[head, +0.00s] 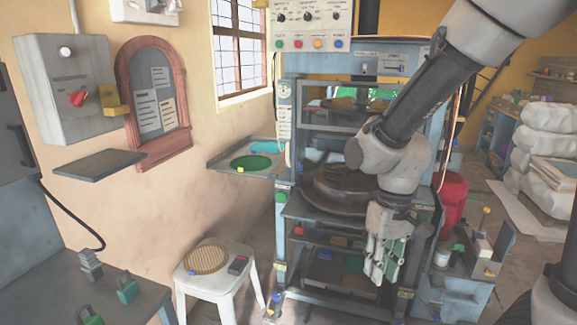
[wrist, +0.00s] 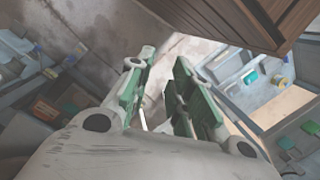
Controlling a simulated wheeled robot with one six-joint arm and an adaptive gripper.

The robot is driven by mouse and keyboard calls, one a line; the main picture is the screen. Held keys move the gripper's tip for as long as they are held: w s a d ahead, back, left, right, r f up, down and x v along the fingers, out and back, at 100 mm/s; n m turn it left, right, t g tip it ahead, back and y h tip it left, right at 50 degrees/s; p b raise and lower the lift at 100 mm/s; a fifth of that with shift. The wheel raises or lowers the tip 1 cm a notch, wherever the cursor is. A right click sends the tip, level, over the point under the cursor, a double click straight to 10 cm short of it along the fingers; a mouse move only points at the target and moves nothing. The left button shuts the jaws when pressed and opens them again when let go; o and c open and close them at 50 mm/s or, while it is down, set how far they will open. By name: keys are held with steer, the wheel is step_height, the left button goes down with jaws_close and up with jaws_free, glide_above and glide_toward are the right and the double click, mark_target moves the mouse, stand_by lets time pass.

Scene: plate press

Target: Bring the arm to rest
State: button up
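My arm reaches down from the upper right in the head view, in front of the blue plate press (head: 290,190). My gripper (head: 388,280) hangs below it with its fingers pointing down, in front of the press's lower shelves. In the wrist view the green-padded fingers of my gripper (wrist: 162,65) stand apart with bare floor showing between them. Nothing is held. The arm hides part of the press's middle and right side.
A white stool (head: 213,284) with a round woven disc (head: 206,259) stands at the left. A grey side tray (head: 222,167) juts from the press. A red drum (head: 454,202) and a low blue-grey cart (head: 460,278) are close on the right. Pale sacks (head: 545,150) stand farther right.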

steer(key=s+d+r+m+t, duration=0.1)
steer(key=s+d+r+t, duration=0.2)
steer(key=d+r, duration=0.5)
steer(key=s+d+r+m+t, duration=0.2)
steer(key=s+d+r+t, duration=0.1)
steer(key=d+r, duration=0.6)
steer(key=shift+d+h, duration=0.15)
steer(key=shift+h, duration=0.25)
